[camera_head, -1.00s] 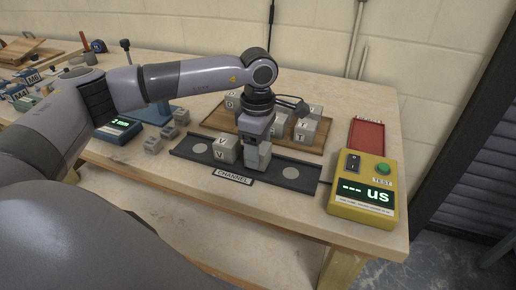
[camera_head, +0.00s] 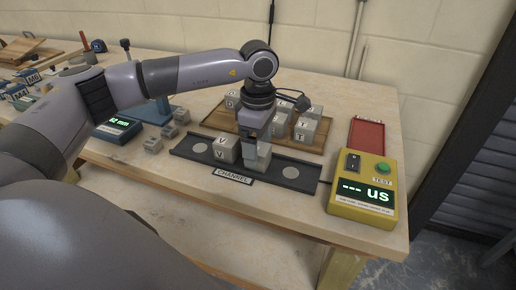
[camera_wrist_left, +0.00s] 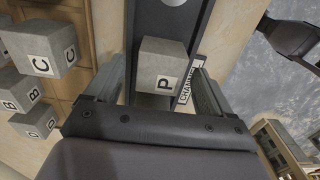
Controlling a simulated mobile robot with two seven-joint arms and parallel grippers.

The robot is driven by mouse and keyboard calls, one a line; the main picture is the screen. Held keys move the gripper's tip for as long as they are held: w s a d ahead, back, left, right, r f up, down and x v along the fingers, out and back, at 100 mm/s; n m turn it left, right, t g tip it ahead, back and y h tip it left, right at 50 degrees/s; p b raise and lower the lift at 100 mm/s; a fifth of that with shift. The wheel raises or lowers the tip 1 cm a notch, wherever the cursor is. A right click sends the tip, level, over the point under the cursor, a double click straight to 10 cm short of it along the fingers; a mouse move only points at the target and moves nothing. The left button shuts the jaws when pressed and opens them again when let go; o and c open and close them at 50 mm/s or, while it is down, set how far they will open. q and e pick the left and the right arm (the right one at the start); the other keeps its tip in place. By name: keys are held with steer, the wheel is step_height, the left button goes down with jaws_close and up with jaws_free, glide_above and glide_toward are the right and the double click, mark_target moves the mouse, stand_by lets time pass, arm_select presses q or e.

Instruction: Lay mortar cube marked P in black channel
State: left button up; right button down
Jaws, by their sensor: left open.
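The mortar cube marked P (camera_wrist_left: 160,62) is grey and lies in the black channel (camera_wrist_left: 150,22), between the spread fingers of my left gripper (camera_wrist_left: 158,75). In the wrist view a gap shows beside the cube on each side. In the head view the P cube (camera_head: 264,155) sits in the channel (camera_head: 310,178), partly hidden by my left gripper (camera_head: 252,158), which is open just over it. A cube marked V (camera_head: 227,150) sits in the channel just left of it. My right gripper is not in view.
A wooden tray (camera_head: 219,120) with several lettered cubes stands behind the channel. A yellow tester (camera_head: 345,208) and a red tray (camera_head: 366,137) are at the right. A blue gauge (camera_head: 117,131) and small grey blocks are left. The channel's right end is clear.

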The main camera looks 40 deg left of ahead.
arm_select(q)
step_height(320, 180, up, 11)
steer(key=shift+f, duration=0.2)
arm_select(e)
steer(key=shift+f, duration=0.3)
